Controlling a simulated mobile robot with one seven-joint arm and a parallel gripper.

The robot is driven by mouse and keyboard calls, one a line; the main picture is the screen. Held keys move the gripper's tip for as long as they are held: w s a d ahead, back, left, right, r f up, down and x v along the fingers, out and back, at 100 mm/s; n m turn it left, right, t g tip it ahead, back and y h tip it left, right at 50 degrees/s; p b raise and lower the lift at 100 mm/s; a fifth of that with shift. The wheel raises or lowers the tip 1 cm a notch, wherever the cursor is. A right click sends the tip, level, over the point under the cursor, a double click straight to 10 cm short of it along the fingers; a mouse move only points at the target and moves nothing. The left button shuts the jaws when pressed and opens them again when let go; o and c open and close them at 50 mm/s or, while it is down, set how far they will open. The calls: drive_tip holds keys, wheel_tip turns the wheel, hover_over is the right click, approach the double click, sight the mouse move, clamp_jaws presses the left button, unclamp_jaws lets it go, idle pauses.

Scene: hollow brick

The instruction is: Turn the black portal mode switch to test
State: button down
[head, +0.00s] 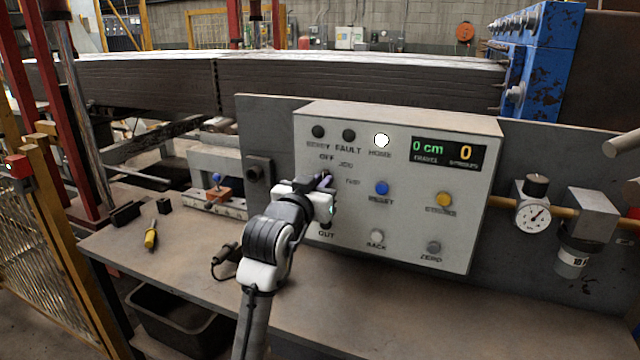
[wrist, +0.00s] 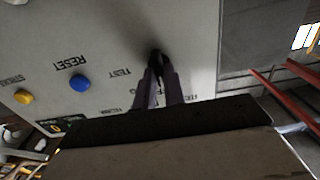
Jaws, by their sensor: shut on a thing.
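The black mode switch (wrist: 156,56) is on the pale control box (head: 400,210). In the wrist view its dark knob shows between the tips of my gripper (wrist: 159,76), whose two fingers are shut on it. In the head view my gripper (head: 324,184) reaches the left part of the panel and hides most of the switch. The word TEST shows beside the knob in the wrist view, and OFF stands above it in the head view. Where the knob points is hidden by the fingers.
A blue RESET button (head: 382,188), a yellow button (head: 444,199) and a white button (head: 377,235) are right of my gripper. The HOME lamp (head: 381,140) is lit white. The display (head: 448,153) reads 0 cm and 0. A yellow-handled screwdriver (head: 150,238) lies left on the bench.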

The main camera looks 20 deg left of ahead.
drive_tip(key=shift+f, duration=0.1)
drive_tip(key=shift+d+f+m+b, duration=0.1)
drive_tip(key=shift+m+b, duration=3.2)
drive_tip(key=shift+m, duration=1.15)
drive_tip(key=shift+d+f+m+b, duration=0.1)
drive_tip(key=shift+m+b, duration=3.15)
drive_tip(key=shift+m, duration=1.2)
drive_tip(key=c, duration=1.5)
unclamp_jaws()
